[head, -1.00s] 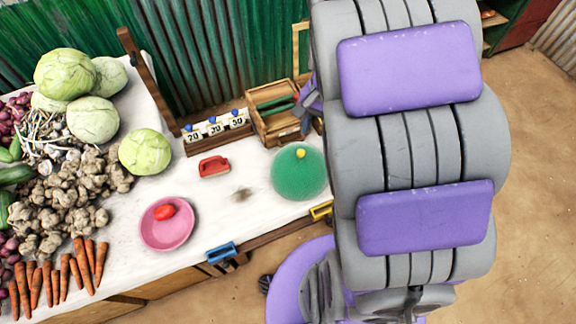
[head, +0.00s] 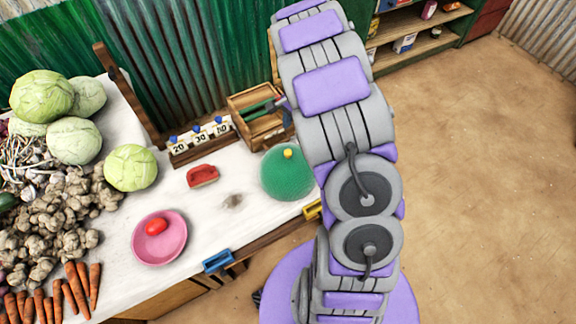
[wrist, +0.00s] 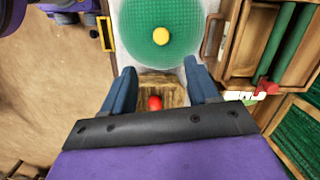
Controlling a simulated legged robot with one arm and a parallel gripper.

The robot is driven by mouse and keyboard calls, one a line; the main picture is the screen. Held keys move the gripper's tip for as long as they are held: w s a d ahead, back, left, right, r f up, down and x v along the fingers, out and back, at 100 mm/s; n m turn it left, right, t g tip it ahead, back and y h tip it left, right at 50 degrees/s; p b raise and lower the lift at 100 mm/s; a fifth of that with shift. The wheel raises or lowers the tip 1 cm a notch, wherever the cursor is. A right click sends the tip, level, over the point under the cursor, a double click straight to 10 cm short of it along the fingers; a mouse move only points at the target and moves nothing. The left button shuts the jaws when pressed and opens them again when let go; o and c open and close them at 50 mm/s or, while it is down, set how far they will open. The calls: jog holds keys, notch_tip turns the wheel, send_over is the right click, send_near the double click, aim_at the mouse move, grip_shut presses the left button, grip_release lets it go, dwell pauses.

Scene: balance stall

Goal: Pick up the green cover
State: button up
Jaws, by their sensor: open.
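The green cover (head: 286,177) is a mesh dome with a yellow knob (head: 288,153) on top. It sits on the white tabletop at its right end, and whatever is under it cannot be made out. In the wrist view the cover (wrist: 140,38) and its knob (wrist: 161,36) lie just beyond the fingertips. My gripper (wrist: 161,70) is open, with its two blue fingers apart and pointing toward the cover. The fingers do not hold the cover. In the head view my arm hides most of the gripper.
A wooden box (head: 240,101) stands behind the cover; its frame (wrist: 240,45) is close by the right finger. A brown block with a red thing (wrist: 155,103) shows between the fingers. A pink plate (head: 178,241), red object (head: 203,176) and vegetables are left. Blue (head: 218,261) and yellow handles line the front edge.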

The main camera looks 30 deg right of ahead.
jog(key=b, duration=0.1)
send_over(288, 152)
jog(key=f, duration=0.6)
jog(key=shift+d+f, duration=0.1)
jog(key=shift+d, duration=0.2)
jog(key=shift+a+f, duration=0.35)
jog(key=shift+f, duration=0.05)
jog(key=f+b, duration=0.1)
jog(key=f, duration=0.1)
jog(key=d+f, duration=0.1)
jog(key=f, duration=0.1)
jog(key=shift+w+f+b, duration=0.1)
jog(key=shift+f+b, duration=0.25)
jog(key=shift+a+f, duration=0.2)
jog(key=shift+f, duration=0.1)
jog(key=shift+a+r, duration=0.1)
jog(key=shift+a, duration=0.35)
jog(key=shift+c, duration=0.3)
jog(key=shift+d, duration=0.25)
jog(key=c, duration=0.7)
grip_shut()
jog(key=shift+s, duration=0.2)
